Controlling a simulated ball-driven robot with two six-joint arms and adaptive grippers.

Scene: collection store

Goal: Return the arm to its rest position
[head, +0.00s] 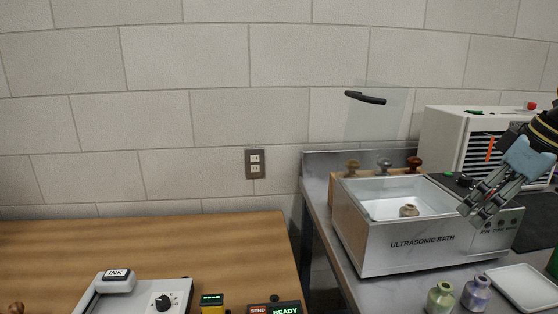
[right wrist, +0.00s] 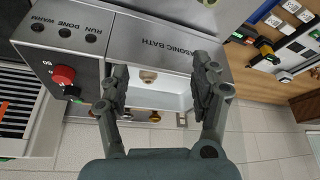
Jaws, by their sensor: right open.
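My right gripper (head: 474,210) comes in from the right in the head view, above the front right corner of the ultrasonic bath (head: 372,249). In the right wrist view my right gripper (right wrist: 162,92) has its fingers spread, with nothing between them that they touch. The bath's basin shows past the fingers. A small beige jar (head: 409,210) sits inside the basin, and it also shows in the right wrist view (right wrist: 148,76). My left gripper is in neither view.
A clear lid with a dark handle (head: 366,98) stands above the bath's back. A green jar (head: 440,296), a purple jar (head: 476,293) and a white tray (head: 524,286) are in front. A white slotted cabinet (head: 450,130) stands behind. The wooden table (head: 200,245) is largely clear towards the wall.

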